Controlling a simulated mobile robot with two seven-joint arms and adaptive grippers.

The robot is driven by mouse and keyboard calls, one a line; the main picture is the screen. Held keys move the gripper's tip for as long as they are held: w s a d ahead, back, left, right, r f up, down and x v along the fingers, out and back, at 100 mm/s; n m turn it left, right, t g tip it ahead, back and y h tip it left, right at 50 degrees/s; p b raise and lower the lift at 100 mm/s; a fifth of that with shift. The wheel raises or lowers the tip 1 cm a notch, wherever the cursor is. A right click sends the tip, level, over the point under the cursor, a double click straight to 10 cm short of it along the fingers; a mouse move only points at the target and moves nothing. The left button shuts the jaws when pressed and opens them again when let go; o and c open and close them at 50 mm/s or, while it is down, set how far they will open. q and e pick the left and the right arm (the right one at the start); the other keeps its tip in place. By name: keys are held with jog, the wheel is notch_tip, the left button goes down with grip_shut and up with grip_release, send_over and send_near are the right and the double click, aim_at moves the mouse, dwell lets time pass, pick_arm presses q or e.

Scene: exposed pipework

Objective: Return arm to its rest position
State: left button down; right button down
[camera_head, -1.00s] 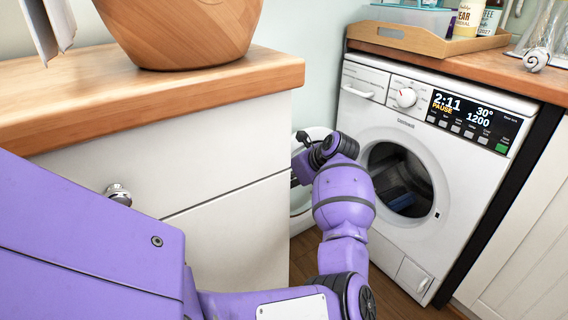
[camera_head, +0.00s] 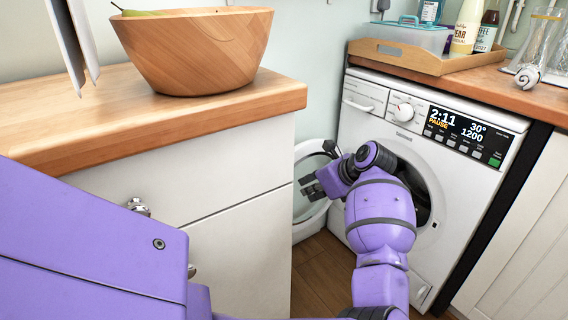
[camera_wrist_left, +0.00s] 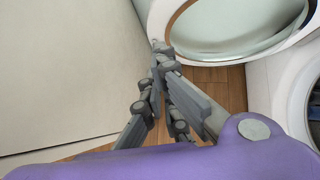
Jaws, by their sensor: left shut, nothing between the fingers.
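My left arm's purple forearm (camera_head: 380,225) reaches up in front of the washing machine. My left gripper (camera_head: 308,187) is dark grey, shut and empty, and points left across the open washer door. In the left wrist view its fingers (camera_wrist_left: 160,52) meet at the tips, over the wooden floor. The gripper lies between the white cabinet and the washer's front. I cannot tell from these views whether it touches the door. My right gripper is not in view.
The washing machine (camera_head: 358,125) has its round door (camera_head: 312,213) open to the left, near my gripper. A white cabinet (camera_head: 240,240) with a wooden top (camera_head: 45,105) and a wooden bowl (camera_head: 195,50) stands left. A tray (camera_head: 400,58) sits on the right counter. Wooden floor (camera_head: 318,270) shows between.

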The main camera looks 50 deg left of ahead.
pick_arm(q)
jog(key=v, duration=0.2)
jog(key=shift+s+d+r, duration=0.1)
jog(key=shift+d+r, duration=0.05)
jog(key=shift+d, duration=0.1)
